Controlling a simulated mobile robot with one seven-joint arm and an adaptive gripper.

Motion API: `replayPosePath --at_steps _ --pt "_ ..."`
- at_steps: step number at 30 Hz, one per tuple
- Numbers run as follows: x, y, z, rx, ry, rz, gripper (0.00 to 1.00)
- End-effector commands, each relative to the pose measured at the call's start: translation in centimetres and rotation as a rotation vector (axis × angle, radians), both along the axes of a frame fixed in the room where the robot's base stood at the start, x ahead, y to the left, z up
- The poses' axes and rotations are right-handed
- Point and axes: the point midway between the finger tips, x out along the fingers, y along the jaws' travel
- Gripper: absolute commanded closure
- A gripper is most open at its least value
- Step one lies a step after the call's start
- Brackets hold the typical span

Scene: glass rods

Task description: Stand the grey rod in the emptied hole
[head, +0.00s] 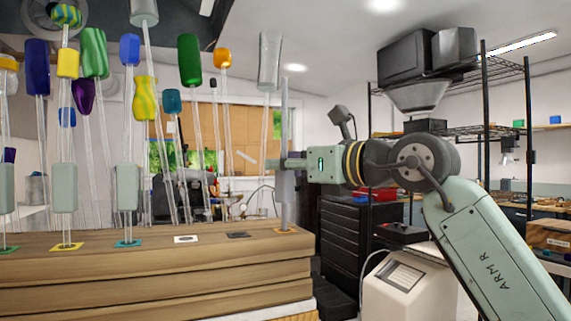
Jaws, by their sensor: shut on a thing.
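My gripper (289,163) is at the right end of the wooden block, shut on an upright grey rod (285,120). The rod has a thicker grey section (286,188) just below the jaws. Its lower end meets the orange-marked spot (287,231) on the block; I cannot tell whether it is inside a hole there. A white-marked hole (186,239) and a dark grey-marked spot (237,235) farther left have no rod standing in them that I can make out.
The wooden block (150,270) holds rods with pale green sleeves at its green, yellow (66,246) and teal (128,243) marks. Behind stand many thin glass rods with coloured heads, such as a green one (189,60) and a grey one (270,62) close to my gripper.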

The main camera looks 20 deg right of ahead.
Motion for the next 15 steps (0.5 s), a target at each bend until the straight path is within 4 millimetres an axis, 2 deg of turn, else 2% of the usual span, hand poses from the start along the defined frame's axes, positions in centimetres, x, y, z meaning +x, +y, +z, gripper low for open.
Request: replayPosePath --at_steps 11,15 --pt "0.00 0.00 -0.02 0.000 0.000 0.000 0.55" --pt "0.00 0.00 -0.02 0.000 0.000 0.000 0.55"
